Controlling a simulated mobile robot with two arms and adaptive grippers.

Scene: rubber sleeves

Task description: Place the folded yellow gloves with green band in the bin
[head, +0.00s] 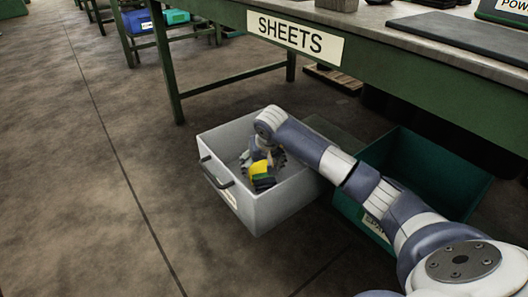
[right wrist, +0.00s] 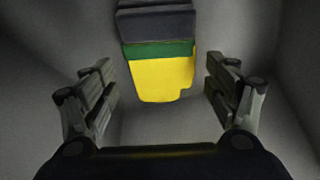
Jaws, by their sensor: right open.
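The folded yellow gloves (right wrist: 160,75) with a green band and a dark grey end are inside the grey bin (head: 270,212). They also show in the head view (head: 262,182), partly hidden by my right gripper. My right gripper (head: 264,160) reaches down into this bin. In the right wrist view its two fingers are spread wide, with a clear gap on either side of the gloves. The gloves appear just beyond the fingertips, and I cannot tell whether they rest fully on the bin floor. My left gripper is not in view.
A green bin (head: 472,192) with a partly hidden label stands right of the grey bin, behind my right arm. A workbench with a SHEETS sign (head: 297,36) overhangs behind. Blue and green bins (head: 135,20) sit farther back. The floor at left is clear.

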